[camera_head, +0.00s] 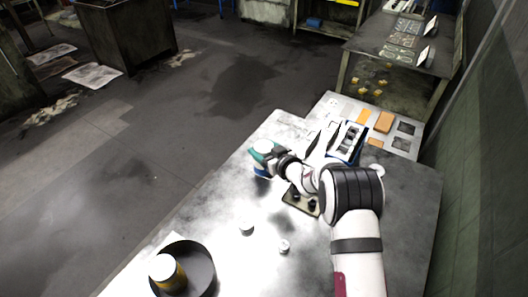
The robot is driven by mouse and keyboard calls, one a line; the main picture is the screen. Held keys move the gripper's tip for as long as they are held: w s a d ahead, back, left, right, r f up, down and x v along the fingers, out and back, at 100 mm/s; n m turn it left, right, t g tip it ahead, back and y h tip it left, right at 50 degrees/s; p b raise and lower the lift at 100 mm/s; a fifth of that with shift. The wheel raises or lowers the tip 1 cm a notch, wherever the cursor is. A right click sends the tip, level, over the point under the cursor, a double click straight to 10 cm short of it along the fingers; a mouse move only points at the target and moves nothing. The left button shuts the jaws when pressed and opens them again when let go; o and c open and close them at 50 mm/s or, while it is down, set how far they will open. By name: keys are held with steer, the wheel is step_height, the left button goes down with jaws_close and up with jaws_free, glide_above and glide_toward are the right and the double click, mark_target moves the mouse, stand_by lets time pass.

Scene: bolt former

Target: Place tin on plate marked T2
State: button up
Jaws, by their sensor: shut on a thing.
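My gripper (263,158) is at the far left edge of the metal table, shut on a tin (262,173) with a pale top and a blue lower part. The fingers and wrist hide much of the tin, and I cannot tell whether it touches the table. A dark round plate (207,264) lies at the near left of the table, away from my gripper. Another tin (164,267), white on top with a dark and yellow side, stands on that plate. I can read no T2 mark on any plate.
Two small white pieces (246,228) (284,246) stand mid-table. A dark tray (291,202) with black pieces lies partly behind my arm. A blue-and-white rack (350,141) stands beyond, near a pale board (339,104) with orange blocks. The left table edge drops to open floor.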

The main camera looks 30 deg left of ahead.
steer(key=shift+f, duration=0.55)
steer(key=shift+f, duration=0.15)
steer(key=o, duration=1.6)
steer(key=shift+c, duration=0.2)
